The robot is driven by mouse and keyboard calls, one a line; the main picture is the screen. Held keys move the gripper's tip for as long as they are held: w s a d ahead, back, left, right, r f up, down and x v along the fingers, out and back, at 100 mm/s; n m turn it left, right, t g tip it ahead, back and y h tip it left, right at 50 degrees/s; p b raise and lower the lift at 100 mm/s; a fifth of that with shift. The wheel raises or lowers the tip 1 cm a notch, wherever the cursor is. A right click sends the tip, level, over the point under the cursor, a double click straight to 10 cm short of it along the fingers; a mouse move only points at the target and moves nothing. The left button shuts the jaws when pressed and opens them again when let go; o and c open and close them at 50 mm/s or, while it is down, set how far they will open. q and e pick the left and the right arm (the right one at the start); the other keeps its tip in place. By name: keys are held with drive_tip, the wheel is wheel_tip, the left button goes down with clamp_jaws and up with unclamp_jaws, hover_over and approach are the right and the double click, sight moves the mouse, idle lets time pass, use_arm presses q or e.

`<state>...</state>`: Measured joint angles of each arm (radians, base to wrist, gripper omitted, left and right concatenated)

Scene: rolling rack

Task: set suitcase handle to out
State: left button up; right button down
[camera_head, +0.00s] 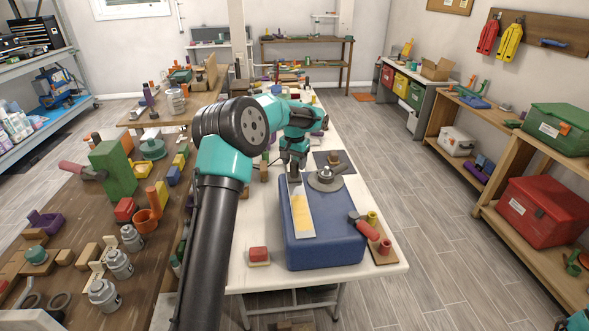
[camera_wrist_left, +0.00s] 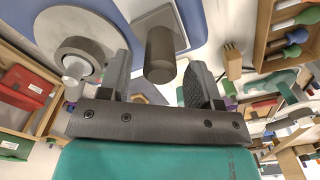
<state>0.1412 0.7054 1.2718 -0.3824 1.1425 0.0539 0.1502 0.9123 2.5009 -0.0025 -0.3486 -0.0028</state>
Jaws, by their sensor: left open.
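A blue case (camera_head: 320,238), apparently the suitcase, lies on the white table. A pale panel with a yellow patch (camera_head: 302,215) lies along the left part of its top. My left gripper (camera_head: 293,170) is above the far end of this panel, pointing down. In the left wrist view, my open left gripper (camera_wrist_left: 158,82) has a short dark grey cylinder (camera_wrist_left: 160,52), possibly the handle, between and just beyond its fingers. I cannot tell whether the fingers touch it. The blue case (camera_wrist_left: 30,22) also shows at the upper left there. My right gripper is not in view.
A round grey disc with a knob (camera_head: 325,180) is close to the right of my left gripper. A red-handled tool (camera_head: 363,226) is at the case's right edge. A cluttered wooden table (camera_head: 75,240) stands left.

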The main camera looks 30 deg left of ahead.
sight(295, 162)
use_arm(q)
drive_tip(key=shift+f, duration=1.6)
clamp_jaws()
